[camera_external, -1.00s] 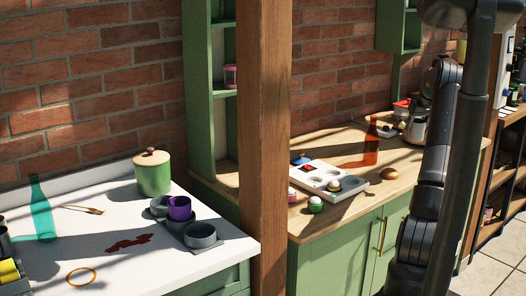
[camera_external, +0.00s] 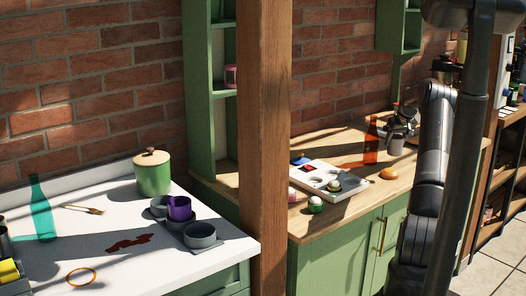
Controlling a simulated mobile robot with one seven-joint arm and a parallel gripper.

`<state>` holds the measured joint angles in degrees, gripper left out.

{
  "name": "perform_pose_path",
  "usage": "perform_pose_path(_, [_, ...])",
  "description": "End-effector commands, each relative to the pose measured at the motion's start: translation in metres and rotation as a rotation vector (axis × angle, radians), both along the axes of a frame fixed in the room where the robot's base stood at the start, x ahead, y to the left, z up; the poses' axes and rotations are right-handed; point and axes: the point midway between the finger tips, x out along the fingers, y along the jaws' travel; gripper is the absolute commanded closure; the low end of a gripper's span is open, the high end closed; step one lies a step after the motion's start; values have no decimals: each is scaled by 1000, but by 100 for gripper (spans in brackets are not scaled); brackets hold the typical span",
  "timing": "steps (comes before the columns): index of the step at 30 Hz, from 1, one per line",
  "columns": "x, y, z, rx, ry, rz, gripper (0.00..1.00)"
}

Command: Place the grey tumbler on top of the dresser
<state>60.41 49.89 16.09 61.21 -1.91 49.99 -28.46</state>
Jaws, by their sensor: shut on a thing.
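My gripper (camera_external: 402,130) is over the back right of a wooden worktop. It is shut on a small grey object, which looks like the grey tumbler (camera_external: 397,147); the fingers hide part of it. Whether its bottom touches the wood is hard to tell. The worktop (camera_external: 335,212) tops a green cabinet (camera_external: 335,257) with open shelves behind it; this may be the dresser, but the view does not settle it.
A white tray (camera_external: 352,197) with small items, a red translucent bottle (camera_external: 371,145) and a brown bun (camera_external: 388,174) are on the wooden top. A wooden post (camera_external: 263,150) separates it from a white counter (camera_external: 60,270) holding a green canister (camera_external: 153,176) and several cups.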

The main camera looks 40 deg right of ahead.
Motion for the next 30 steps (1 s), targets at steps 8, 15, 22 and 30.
perform_pose_path(8, [-1,0,-36,2,1,-1,63])
perform_pose_path(15, [-1,0,-37,2,0,-1,63])
perform_pose_path(22, [-1,0,-41,2,1,-1,33])
perform_pose_path(30, [-1,0,-40,1,1,0,18])
